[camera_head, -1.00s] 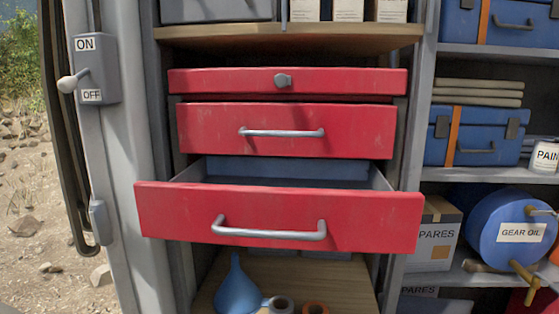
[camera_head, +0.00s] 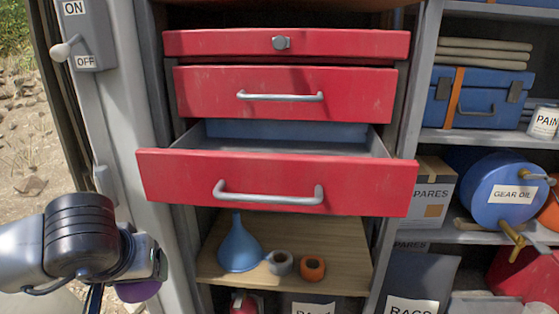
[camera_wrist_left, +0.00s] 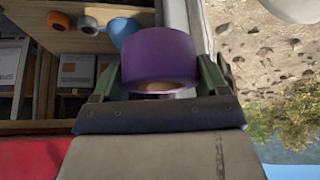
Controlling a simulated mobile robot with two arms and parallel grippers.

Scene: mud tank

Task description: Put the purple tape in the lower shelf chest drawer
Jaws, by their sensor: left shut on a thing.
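The purple tape (camera_wrist_left: 158,58) is a thick roll held between the fingers of my left gripper (camera_wrist_left: 158,84) in the left wrist view. In the head view only a bit of the purple tape (camera_head: 137,291) shows below my left wrist, at the lower left. My left gripper is shut on it, left of the red chest and lower than the open drawer. The lower drawer (camera_head: 275,184) is red with a metal handle and is pulled out. Its visible inside looks empty. The middle drawer (camera_head: 283,94) and the top drawer (camera_head: 285,44) are shut. My right gripper is not in view.
Below the chest, a wooden shelf (camera_head: 320,275) holds a blue funnel (camera_head: 239,247), a grey roll (camera_head: 279,263) and an orange roll (camera_head: 312,268). A grey post (camera_head: 125,130) with an on/off switch stands left of the chest. Shelves with boxes and a gear oil drum (camera_head: 500,190) are at right.

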